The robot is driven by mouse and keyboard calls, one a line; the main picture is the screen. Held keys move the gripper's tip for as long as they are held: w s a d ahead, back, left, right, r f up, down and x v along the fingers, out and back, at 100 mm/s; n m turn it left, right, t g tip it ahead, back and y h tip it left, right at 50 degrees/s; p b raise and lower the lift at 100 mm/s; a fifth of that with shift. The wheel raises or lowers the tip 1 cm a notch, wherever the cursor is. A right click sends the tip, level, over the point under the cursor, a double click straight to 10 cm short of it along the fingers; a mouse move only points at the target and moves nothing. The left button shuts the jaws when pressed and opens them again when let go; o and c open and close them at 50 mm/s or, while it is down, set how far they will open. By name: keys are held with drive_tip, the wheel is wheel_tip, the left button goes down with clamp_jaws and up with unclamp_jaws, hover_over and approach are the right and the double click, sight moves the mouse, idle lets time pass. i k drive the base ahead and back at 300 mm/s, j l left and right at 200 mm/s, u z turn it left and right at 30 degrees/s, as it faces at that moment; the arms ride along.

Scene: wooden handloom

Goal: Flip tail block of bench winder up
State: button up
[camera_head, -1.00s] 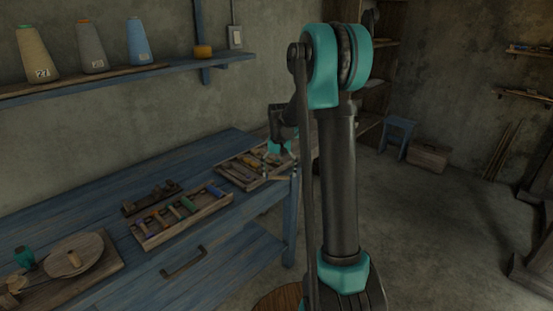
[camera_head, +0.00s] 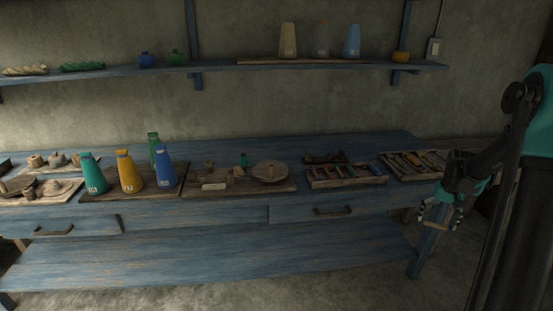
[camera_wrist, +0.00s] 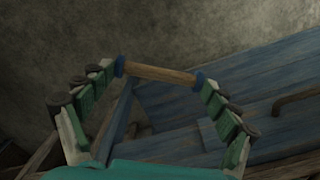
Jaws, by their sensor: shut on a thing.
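My gripper (camera_head: 438,222) hangs in front of the bench's right end in the head view. In the wrist view its fingers are spread around a pale wooden rod with dark blue ends (camera_wrist: 158,72), touching it at both ends. A wooden board (camera_head: 222,186) on the bench carries a round wooden disc (camera_head: 270,173), small wooden blocks and a green spool (camera_head: 243,159). It may be the bench winder; its tail block is too small to tell. The gripper is well to the right of this board.
Cones (camera_head: 129,173) stand left of the board. A tray of coloured spools (camera_head: 345,180), a dark wooden tool (camera_head: 325,157) and a tool tray (camera_head: 415,163) lie to its right. The drawer handle (camera_head: 333,211) sticks out below. A wall shelf (camera_head: 215,68) runs above the bench.

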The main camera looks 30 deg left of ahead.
sight(192, 175)
drive_tip(key=u, duration=1.55)
drive_tip(key=l+u, duration=0.25)
drive_tip(key=l, duration=0.3)
drive_tip(key=k+l+u, duration=0.2)
drive_tip(key=l, duration=0.35)
drive_tip(key=l+u, duration=0.25)
drive_tip(key=l, duration=0.3)
